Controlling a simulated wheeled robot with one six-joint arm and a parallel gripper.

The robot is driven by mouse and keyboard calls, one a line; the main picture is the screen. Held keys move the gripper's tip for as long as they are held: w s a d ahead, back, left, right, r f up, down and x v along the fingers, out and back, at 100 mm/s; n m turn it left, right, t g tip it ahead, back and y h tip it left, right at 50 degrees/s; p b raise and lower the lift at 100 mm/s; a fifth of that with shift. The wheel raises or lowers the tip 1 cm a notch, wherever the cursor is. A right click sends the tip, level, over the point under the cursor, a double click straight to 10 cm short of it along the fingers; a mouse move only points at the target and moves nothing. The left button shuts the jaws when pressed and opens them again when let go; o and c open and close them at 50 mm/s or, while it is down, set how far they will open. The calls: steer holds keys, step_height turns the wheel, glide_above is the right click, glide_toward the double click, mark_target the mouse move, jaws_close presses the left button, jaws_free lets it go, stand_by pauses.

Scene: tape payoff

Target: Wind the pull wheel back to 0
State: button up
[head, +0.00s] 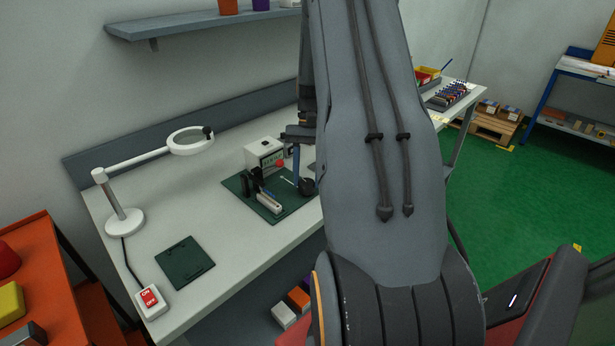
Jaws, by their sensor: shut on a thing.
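The tape payoff unit stands on a dark green mat (238,184) on the bench. It has a white box (262,153) with a small display and a red button (280,163) on its front. A black reel (251,182) stands at its left, with a pale block in front. The pull wheel (308,187) is a small dark round shape at the mat's right side, partly hidden by my arm. My gripper (300,180) points down and is shut on the wheel; its fingertips are small and dark here. The wheel's marks and the display's reading are too small to read.
A magnifier lamp (125,213) stands on the bench (222,258) at left, its ring reaching toward the unit. A dark green plate (184,262) and a red-and-white switch box (151,299) lie near the front left. A shelf (200,23) hangs above.

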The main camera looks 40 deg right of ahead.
steer(key=shift+a+n+g, duration=0.1)
steer(key=shift+n+g, duration=0.2)
steer(key=shift+n, duration=0.3)
steer(key=o, duration=1.1)
steer(key=shift+c, duration=0.2)
steer(key=b+v, duration=0.2)
steer(key=v, duration=0.5)
steer(key=shift+r+b, duration=0.35)
steer(key=shift+r, duration=0.05)
steer(key=shift+w, duration=0.1)
